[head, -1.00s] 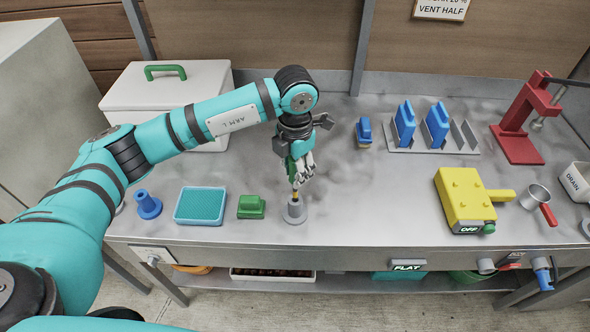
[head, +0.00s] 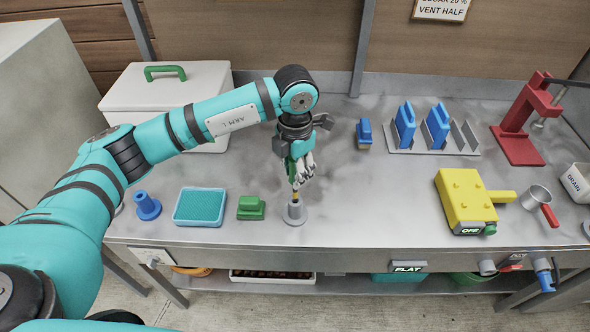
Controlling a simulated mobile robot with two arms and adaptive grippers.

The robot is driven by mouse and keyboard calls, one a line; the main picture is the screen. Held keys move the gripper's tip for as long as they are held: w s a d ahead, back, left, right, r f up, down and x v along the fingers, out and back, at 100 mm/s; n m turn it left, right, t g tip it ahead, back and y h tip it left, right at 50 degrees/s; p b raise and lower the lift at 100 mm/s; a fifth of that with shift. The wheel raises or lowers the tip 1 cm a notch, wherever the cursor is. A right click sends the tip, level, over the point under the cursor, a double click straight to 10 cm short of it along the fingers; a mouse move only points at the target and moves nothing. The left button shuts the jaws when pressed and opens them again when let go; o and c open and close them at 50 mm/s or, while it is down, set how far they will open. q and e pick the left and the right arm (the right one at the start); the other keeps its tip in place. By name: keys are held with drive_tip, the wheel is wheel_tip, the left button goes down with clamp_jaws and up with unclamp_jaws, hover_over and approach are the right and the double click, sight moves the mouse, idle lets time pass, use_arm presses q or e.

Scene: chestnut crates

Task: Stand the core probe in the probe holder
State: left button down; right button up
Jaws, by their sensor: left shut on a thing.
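My left gripper (head: 302,175) is shut on the core probe. Little of the probe shows: a green part beside the fingers and a narrow yellow and dark shaft (head: 295,196) below them. The probe looks close to upright. The probe holder, a small grey cone-shaped stand (head: 294,214), is on the bench's front part directly under the gripper. The lower end of the shaft meets the holder's top in the picture; I cannot tell how deep it sits in it. My right gripper is not in view.
Left of the holder are a green block (head: 250,208), a teal mat in a tray (head: 200,206) and a blue stand (head: 147,206). A white box (head: 130,85) is behind my arm.

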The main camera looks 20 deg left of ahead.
sight(295, 198)
use_arm(q)
drive_tip(key=shift+f, duration=0.2)
drive_tip(key=shift+f+b, duration=0.35)
drive_tip(key=shift+b, duration=0.1)
drive_tip(key=shift+f+b, duration=3.1)
drive_tip(key=shift+f, duration=0.45)
drive_tip(key=c, duration=0.9)
unclamp_jaws()
drive_tip(key=shift+r, duration=0.25)
wheel_tip(295, 198, up, 12)
drive_tip(key=shift+f, duration=0.2)
